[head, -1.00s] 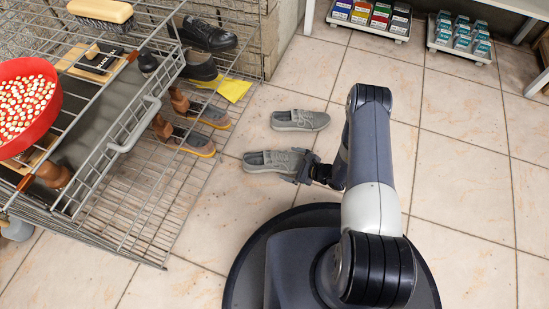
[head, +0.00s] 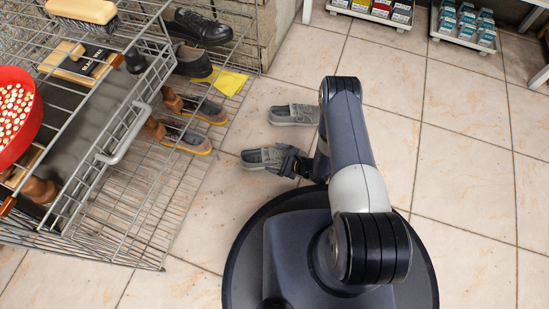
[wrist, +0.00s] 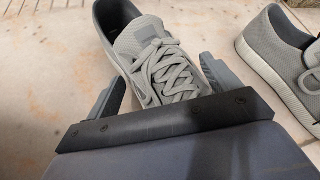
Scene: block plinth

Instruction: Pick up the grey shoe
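A grey lace-up shoe (head: 257,158) lies on the tiled floor beside the wire rack. In the wrist view it (wrist: 155,50) points its toe toward my gripper, heel opening at the top. A second grey shoe (head: 293,114) lies just behind it, and shows in the wrist view (wrist: 276,48) at the right. My gripper (head: 280,160) is low at the laced shoe's front end. In the wrist view its fingers (wrist: 166,82) stand apart, one on each side of the shoe, with narrow gaps seeming to remain. The toe is hidden behind the gripper's palm.
The wire rack (head: 190,190) stands left, holding black shoes (head: 200,27), brown-soled grey shoes (head: 187,138), a yellow cloth (head: 229,82), brushes (head: 82,12) and a red bowl (head: 28,135). Box trays (head: 462,42) lie at the back. Floor to the right is clear.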

